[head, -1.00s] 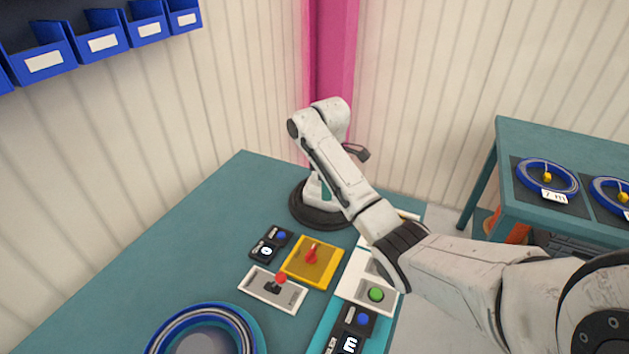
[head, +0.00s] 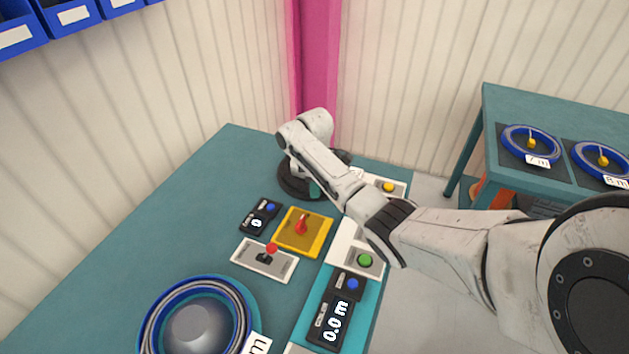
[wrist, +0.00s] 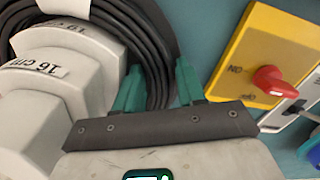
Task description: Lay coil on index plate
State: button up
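A black cable coil (wrist: 157,60) lies around a stepped grey-white hub marked 16 cm and 19 cm (wrist: 85,60) in the wrist view. In the head view the coil shows as a dark ring (head: 287,182) at the far end of the teal table. My gripper (wrist: 160,72) has its two green fingers on either side of the coil's strands. Whether they clamp the strands is unclear. In the head view my arm partly hides gripper and coil. No plate is clearly marked as the index plate.
A yellow plate with a red switch (head: 318,238) and a red-knobbed lever box (head: 275,267) stand close to the coil. A second table (head: 500,105) at right bears blue reels labelled 7 m and 8 m.

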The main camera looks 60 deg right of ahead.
jog(key=shift+c, duration=0.2)
grip_shut()
jog(key=shift+c, duration=0.5)
grip_release()
grip_shut()
jog(key=shift+r, duration=0.15)
dwell(0.5)
jog(key=shift+r+p, duration=0.6)
jog(key=shift+p, duration=0.2)
jog(key=shift+r+p, duration=1.65)
jog(key=shift+p, duration=0.05)
